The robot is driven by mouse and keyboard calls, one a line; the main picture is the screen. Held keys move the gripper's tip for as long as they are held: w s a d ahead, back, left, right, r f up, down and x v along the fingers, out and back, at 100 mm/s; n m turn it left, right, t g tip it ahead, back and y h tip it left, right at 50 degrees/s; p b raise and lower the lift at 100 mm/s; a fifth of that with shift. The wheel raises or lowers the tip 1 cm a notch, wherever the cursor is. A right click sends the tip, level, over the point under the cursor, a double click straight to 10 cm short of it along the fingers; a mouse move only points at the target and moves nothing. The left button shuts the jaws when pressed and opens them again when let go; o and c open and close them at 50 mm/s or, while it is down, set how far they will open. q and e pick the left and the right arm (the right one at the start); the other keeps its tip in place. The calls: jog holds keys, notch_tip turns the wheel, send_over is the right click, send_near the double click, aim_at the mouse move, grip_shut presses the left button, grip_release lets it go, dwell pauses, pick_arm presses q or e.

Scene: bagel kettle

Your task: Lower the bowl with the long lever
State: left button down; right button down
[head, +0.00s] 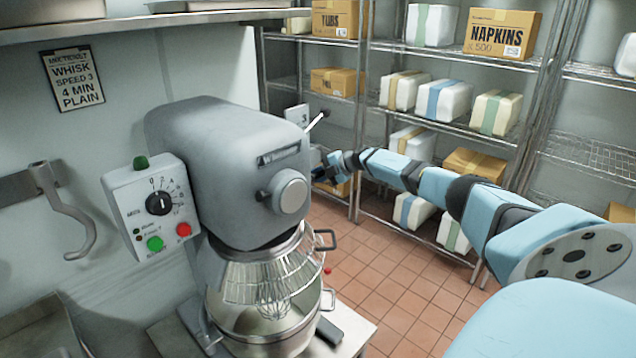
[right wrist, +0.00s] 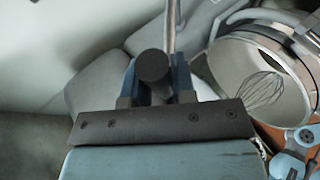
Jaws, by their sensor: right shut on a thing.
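The grey mixer (head: 225,150) stands at the left of the head view. Its steel bowl (head: 270,343) sits under the mixer head, with the wire whisk (head: 272,298) reaching down into it behind a wire guard (head: 255,280). The bowl and whisk also show in the right wrist view. My right gripper (head: 322,172) is at the far right side of the mixer head. In the right wrist view it is shut on a dark round knob (right wrist: 153,66), which looks like the long lever's end. A metal rod (right wrist: 172,28) shows just beyond the knob. My left gripper is out of view.
A control box (head: 150,205) with a dial and buttons is on the mixer's left side. A thin pale-tipped rod (head: 317,123) sticks up behind the head. Wire shelves with boxes (head: 500,35) and wrapped packs line the back. Tiled floor (head: 385,290) is open right of the mixer.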

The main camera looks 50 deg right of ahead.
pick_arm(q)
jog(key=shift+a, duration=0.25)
pick_arm(e)
jog(key=shift+w+r, duration=0.2)
jog(key=shift+r, duration=0.3)
jog(key=c, duration=1.3)
grip_release()
jog(key=shift+c, duration=0.2)
jog(key=o, duration=0.4)
jog(key=shift+w, duration=0.1)
jog(key=shift+w+f, duration=0.1)
jog(key=shift+a, duration=0.1)
jog(key=shift+f, duration=0.1)
jog(key=shift+s+d, duration=0.3)
jog(key=shift+s, duration=0.2)
pick_arm(q)
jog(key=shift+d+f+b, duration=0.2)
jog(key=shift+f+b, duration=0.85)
jog(key=shift+b, duration=0.2)
pick_arm(e)
jog(key=shift+r+v, duration=0.15)
jog(key=shift+v, duration=3.05)
jog(key=shift+r+v, duration=0.15)
jog(key=shift+v, duration=3.1)
